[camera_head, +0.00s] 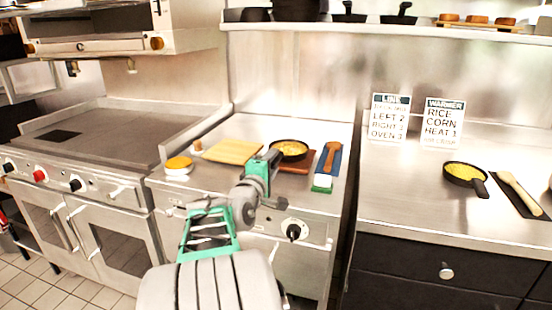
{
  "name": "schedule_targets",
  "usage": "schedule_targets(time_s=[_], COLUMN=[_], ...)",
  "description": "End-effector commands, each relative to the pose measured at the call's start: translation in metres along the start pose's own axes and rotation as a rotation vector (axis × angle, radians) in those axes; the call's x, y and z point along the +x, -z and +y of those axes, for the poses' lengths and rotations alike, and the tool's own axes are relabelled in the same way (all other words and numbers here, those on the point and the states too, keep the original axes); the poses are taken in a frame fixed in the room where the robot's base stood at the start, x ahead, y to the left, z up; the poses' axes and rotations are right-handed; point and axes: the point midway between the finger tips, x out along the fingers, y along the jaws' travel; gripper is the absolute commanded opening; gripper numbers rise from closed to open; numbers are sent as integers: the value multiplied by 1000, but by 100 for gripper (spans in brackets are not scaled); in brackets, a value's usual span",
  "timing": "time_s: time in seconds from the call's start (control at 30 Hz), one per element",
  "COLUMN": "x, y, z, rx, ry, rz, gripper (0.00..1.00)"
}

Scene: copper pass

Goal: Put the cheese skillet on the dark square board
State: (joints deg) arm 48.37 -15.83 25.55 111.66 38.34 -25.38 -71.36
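A black skillet with yellow filling (289,149) is at the middle counter, over or on a reddish-brown board (297,168); contact is unclear. My gripper (273,158) is at the skillet's near left side, where a handle would be hidden. Its fingers are too small and covered to show whether they are open or shut on anything. A second black skillet with yellow filling (463,171) stands on the right counter, handle toward the lower right. I cannot tell for certain which holds cheese. A dark square patch (60,135) lies on the griddle at left.
A light wooden board (232,151) and a yellow-topped round container (178,165) are left of my gripper. A wooden utensil (331,155) lies on a blue mat (343,163). Two signs (390,117) stand at the back right. The right counter's front left is clear.

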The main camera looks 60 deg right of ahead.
Motion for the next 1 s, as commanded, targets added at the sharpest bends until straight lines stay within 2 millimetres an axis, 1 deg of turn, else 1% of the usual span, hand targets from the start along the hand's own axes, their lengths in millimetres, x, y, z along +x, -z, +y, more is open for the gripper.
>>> schedule_targets(time_s=[0.03,0.1,0.23,0.3,0.37,0.5,0.57,0.63,0.67,0.7,0.77,0.8,0.83,0.87,0.9,0.97,1.0], x=[-15,-34,-63,-74,-80,-86,-90,-106,-118,-139,-185,-222,-252,-283,-326,-387,-423], y=[2,2,2,2,1,2,14,43,60,86,124,146,158,168,175,175,169], z=[1,1,0,0,0,-2,-12,-36,-50,-72,-107,-129,-145,-159,-176,-196,-205], rx=[0,1,0,0,0,8,51,151,208,286,389,440,465,481,485,460,428], ry=[-1,-1,0,0,0,9,50,161,233,346,549,692,801,906,1042,1220,1318], rz=[6,6,6,5,3,6,32,94,126,172,231,255,266,269,262,231,203], gripper=[39,39,39,39,39,39,39,39,39,39,39,39,39,39,39,39,39])
